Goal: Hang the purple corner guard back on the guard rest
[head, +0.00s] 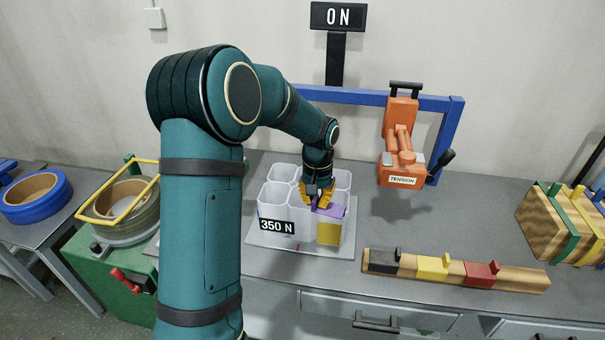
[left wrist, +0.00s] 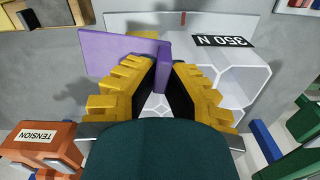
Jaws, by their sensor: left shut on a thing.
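The purple corner guard (head: 330,210) is in the jaws of my left gripper (head: 318,200), over the front right of the white cell block. In the left wrist view the guard (left wrist: 112,52) shows a broad purple face to the left, and its narrow flange lies between the yellow fingertips of the gripper (left wrist: 166,66). The guard rest (head: 520,280) is a wooden bar on the bench at the right front. It carries a black guard (head: 384,259), a yellow guard (head: 433,267) and a red guard (head: 481,273). My right gripper is not in view.
The white cell block (head: 275,207), marked 350 N, stands on a plate below the gripper. A yellow panel (head: 328,233) is at its front right. An orange tension tool (head: 401,150) hangs from a blue frame (head: 453,130) behind. Bench between block and rest is clear.

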